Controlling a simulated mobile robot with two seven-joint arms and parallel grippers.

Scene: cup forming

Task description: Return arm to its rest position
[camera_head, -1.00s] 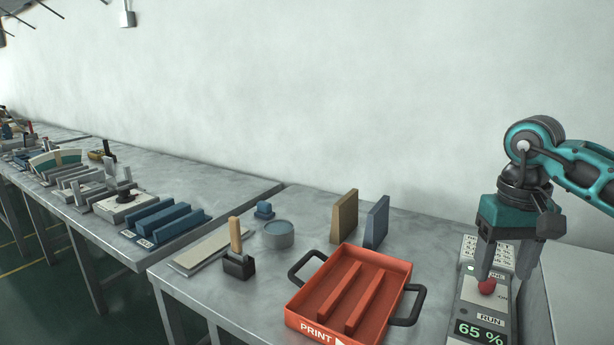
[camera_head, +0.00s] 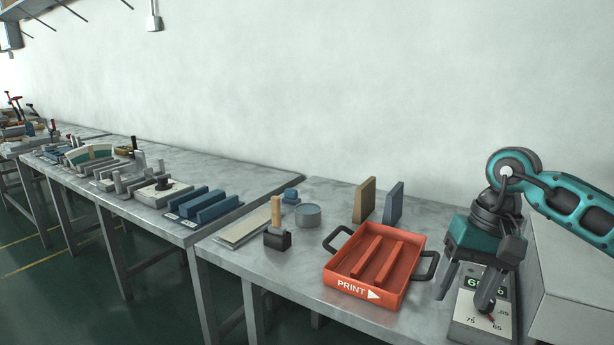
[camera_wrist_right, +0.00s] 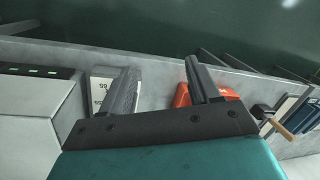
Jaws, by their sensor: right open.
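My right arm (camera_head: 575,205) comes in from the right edge of the head view. Its teal and dark grey gripper (camera_head: 466,294) hangs fingers down beside the right side of the orange tray, at the front of a control panel (camera_head: 463,330). The jaws are open with nothing between them. One finger covers part of the panel's green display and dial. In the right wrist view the two fingers (camera_wrist_right: 161,88) are spread apart, with the panel (camera_wrist_right: 98,92) behind one and the orange tray (camera_wrist_right: 182,97) behind the other. My left gripper is not in view.
The orange PRINT tray (camera_head: 410,290) with black handles stands left of my gripper. A light grey box (camera_head: 570,285) is close on the right. Tan (camera_head: 364,200) and blue-grey (camera_head: 393,203) boards stand behind the tray. Blue blocks (camera_head: 205,207) lie on the table further left.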

